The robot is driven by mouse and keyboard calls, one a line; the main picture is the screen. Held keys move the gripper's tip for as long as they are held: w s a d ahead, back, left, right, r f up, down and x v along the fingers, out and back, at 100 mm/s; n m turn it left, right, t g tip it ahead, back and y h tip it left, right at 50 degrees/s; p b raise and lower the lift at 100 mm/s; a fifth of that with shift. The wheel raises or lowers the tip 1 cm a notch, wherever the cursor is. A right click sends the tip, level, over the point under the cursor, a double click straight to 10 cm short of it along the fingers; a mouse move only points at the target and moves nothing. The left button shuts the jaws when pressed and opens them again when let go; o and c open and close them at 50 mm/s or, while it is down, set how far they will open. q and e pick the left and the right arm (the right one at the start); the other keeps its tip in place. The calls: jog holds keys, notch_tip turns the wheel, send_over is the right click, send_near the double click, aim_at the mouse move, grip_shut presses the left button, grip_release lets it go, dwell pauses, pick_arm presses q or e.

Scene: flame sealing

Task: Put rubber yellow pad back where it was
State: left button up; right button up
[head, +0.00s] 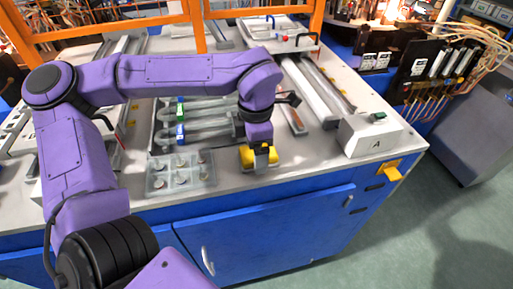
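The yellow rubber pad (246,156) is near the front edge of the grey worktop, right of a clear tray. My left arm reaches over from the left, and its gripper (262,158) points down at the pad, covering its middle. Yellow shows on both sides of the gripper. The fingertips are small and partly lost against the pad, so I cannot tell whether they are closed on it or whether it rests on the worktop. My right gripper is not in view.
The clear tray (153,189) holds several small round parts. Behind it lie several grey tubes with green and blue bands (205,130). A white box marked A (370,136) stands at the right. A yellow piece (392,173) sticks out at the blue cabinet's right corner. Worktop right of the pad is clear.

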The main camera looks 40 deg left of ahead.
pick_arm(q)
notch_tip(320, 180, up, 12)
jog(key=shift+r, duration=0.2)
dwell(0.4)
